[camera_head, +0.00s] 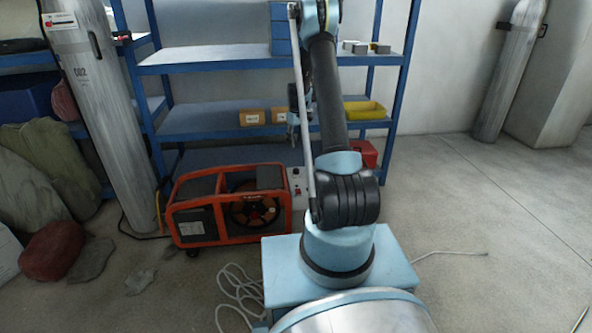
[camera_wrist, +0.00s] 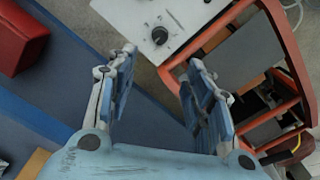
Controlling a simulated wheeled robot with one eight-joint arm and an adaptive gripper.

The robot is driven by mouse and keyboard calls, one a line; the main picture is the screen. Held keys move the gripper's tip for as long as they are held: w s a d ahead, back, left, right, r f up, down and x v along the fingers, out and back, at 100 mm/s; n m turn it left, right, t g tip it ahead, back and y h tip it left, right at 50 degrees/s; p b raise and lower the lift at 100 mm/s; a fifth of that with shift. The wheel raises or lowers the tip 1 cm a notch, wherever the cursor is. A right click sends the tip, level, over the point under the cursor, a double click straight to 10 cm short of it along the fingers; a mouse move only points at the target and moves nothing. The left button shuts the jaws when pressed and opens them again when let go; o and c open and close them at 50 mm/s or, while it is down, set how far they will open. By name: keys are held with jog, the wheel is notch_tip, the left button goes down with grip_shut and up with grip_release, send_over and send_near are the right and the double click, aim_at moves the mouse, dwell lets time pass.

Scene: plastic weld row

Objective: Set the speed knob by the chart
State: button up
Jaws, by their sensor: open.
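A dark round knob (camera_wrist: 159,35) sits on a white panel (camera_wrist: 130,12) at the top of the wrist view. Smaller fittings and marks beside it are too small to read. My gripper (camera_wrist: 162,58) is open and empty, and the knob appears beyond its fingertips, apart from them. In the head view, the pale control box (camera_head: 298,186) stands beside the orange-framed machine, partly hidden by my arm. No chart can be made out in either view.
The orange-framed machine (camera_head: 228,236) also fills the right of the wrist view (camera_wrist: 285,50). A red box (camera_wrist: 20,40) lies at left there. Blue shelving (camera_head: 205,120) holds a yellow bin (camera_head: 366,110) behind my arm. A gas cylinder (camera_head: 105,110) stands left. Floor at right is mostly clear.

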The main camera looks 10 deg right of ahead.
aim_at(296, 169)
notch_tip(296, 169, down, 17)
jog(key=shift+f, duration=0.1)
dwell(0.6)
jog(key=c, duration=1)
